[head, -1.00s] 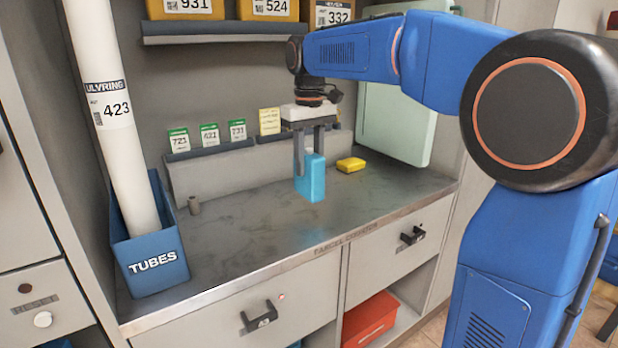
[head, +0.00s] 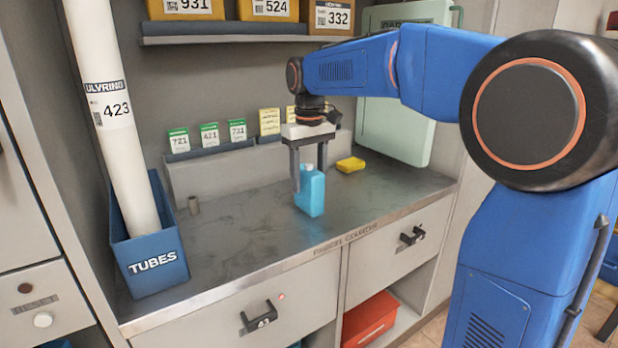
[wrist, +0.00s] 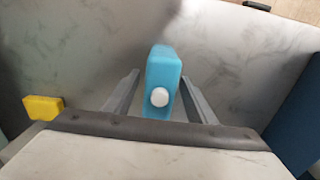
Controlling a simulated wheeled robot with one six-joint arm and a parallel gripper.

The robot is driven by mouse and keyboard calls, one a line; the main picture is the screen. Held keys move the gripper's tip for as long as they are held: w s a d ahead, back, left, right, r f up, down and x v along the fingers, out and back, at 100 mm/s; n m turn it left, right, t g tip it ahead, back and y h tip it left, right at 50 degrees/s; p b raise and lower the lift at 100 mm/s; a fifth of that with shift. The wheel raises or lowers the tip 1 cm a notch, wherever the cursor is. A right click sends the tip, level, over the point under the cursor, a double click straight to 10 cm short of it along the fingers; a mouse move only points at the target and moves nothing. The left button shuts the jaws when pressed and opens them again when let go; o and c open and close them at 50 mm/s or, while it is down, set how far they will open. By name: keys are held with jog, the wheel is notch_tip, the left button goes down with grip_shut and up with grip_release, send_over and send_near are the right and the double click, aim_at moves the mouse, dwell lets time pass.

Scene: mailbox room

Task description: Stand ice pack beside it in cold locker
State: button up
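The blue ice pack (head: 312,195) with a white cap stands upright on the grey counter (head: 250,225); it also shows in the wrist view (wrist: 164,75). My gripper (head: 309,182) is above the ice pack, with its fingers down on either side. In the wrist view my gripper (wrist: 163,95) is open, with a gap between each finger and the pack. A pale green cabinet or panel (head: 395,130) stands at the back right of the counter; I cannot tell if it is the cold locker. No open locker interior shows.
A yellow block (head: 351,164) lies right of the ice pack. A blue TUBES bin (head: 150,265) with a tall white tube (head: 115,130) stands at the left. A shelf with boxes (head: 240,39) overhangs. The front counter is clear.

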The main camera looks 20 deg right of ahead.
jog(key=shift+r, duration=0.1)
notch_tip(320, 180, up, 11)
jog(key=shift+r, duration=0.55)
jog(key=shift+s, duration=0.1)
